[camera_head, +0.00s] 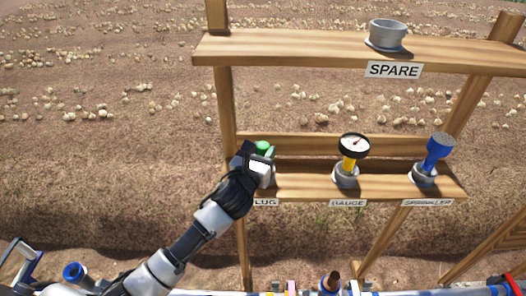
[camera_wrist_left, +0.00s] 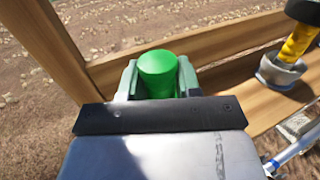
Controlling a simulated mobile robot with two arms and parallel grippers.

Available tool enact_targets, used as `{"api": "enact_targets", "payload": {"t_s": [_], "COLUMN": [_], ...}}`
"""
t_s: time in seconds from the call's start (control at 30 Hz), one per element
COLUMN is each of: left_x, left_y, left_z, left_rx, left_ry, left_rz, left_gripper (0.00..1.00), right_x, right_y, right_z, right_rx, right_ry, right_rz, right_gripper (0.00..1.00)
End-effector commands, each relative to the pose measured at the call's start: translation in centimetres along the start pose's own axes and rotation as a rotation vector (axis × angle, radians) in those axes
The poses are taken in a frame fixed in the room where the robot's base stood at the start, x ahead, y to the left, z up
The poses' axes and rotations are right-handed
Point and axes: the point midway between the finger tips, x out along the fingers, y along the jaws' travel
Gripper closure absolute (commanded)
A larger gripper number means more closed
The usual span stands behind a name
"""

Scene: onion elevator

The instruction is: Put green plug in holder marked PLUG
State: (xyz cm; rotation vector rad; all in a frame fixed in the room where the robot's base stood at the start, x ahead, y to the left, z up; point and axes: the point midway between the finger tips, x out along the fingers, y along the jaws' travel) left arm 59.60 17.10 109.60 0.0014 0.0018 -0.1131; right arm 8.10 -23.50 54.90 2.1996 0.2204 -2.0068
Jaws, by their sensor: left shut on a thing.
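The green plug (camera_wrist_left: 158,72) is a short green cylinder between the fingers of my left gripper (camera_wrist_left: 157,80). In the head view the left gripper (camera_head: 263,160) is at the left end of the lower shelf (camera_head: 300,187), with a bit of the green plug (camera_head: 263,147) showing. The gripper is shut on the plug. It is above the PLUG label (camera_head: 265,202), whose first letter is partly covered. The holder behind that label is hidden by my gripper, so I cannot tell whether the plug is in it. My right gripper is not in view.
On the lower shelf a yellow gauge (camera_head: 351,150) stands in the GAUGE holder and a blue sprinkler (camera_head: 437,150) in the SPRINKLER holder. An empty grey holder (camera_head: 387,34) sits on the upper shelf (camera_head: 290,47) above the SPARE label (camera_head: 394,70). A wooden post (camera_head: 226,110) stands close left of my gripper.

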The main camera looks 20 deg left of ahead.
Motion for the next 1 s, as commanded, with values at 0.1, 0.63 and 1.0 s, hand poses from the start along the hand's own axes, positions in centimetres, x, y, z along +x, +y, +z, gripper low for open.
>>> {"api": "enact_targets", "payload": {"t_s": [0.1,0.63,1.0], "left_x": [0.0,0.0,-4.1], "left_y": [0.0,0.0,0.0], "left_z": [-0.3,-0.6,-0.3], "left_rx": [0.001,0.000,0.001], "left_ry": [-0.001,0.000,0.002], "left_rz": [0.000,0.000,-0.002], "left_gripper": [0.93,0.42,0.42], "right_x": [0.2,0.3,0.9], "right_y": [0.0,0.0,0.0], "right_z": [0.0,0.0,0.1], "right_rx": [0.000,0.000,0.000], "right_ry": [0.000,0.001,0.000], "right_rz": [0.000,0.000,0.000], "right_gripper": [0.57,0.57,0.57]}}
